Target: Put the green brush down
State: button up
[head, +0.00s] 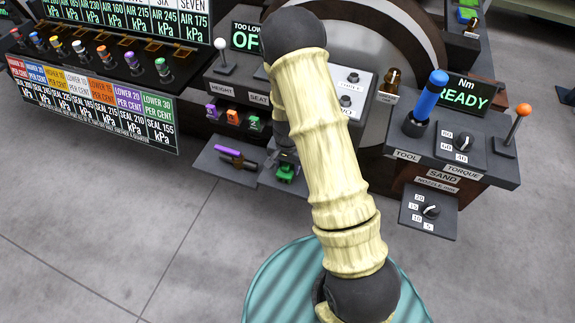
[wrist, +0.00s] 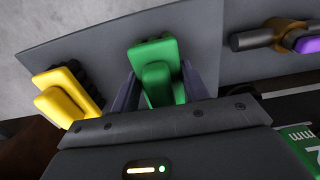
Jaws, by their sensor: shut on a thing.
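The green brush (wrist: 158,85) sits between the two fingers of my gripper (wrist: 158,92) in the wrist view, and the fingers are shut on it. In the head view the green brush (head: 286,173) shows over a small dark shelf (head: 277,184) at the console's front, with my gripper (head: 286,158) just above it, mostly behind my arm. The same shelf (wrist: 105,52) lies behind the brush in the wrist view. I cannot tell whether the brush touches it. A yellow brush (wrist: 66,96) is beside the green one, apart from it, at left.
A second small shelf (head: 215,168) holds a purple tool (head: 238,158), left of the brush in the head view. Purple, orange and green pieces (head: 232,117) sit in the console front above. A lever (head: 518,125) and knob box (head: 429,211) stand right. The floor in front is clear.

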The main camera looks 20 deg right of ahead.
jog(key=o, duration=0.9)
jog(key=shift+f, duration=0.1)
notch_tip(320, 180, up, 12)
jog(key=p, duration=0.3)
jog(key=shift+s, duration=0.1)
jog(key=s+r+n+t, duration=0.1)
jog(key=s+r+n, duration=0.1)
jog(key=s+r, duration=0.2)
jog(key=s+r+n, duration=0.2)
jog(key=s+r, duration=0.3)
jog(key=s+r+n+t, duration=0.1)
jog(key=s+r+n, duration=0.2)
jog(key=s+r, duration=0.2)
jog(key=shift+d+r+t, duration=0.1)
jog(key=shift+t, duration=0.2)
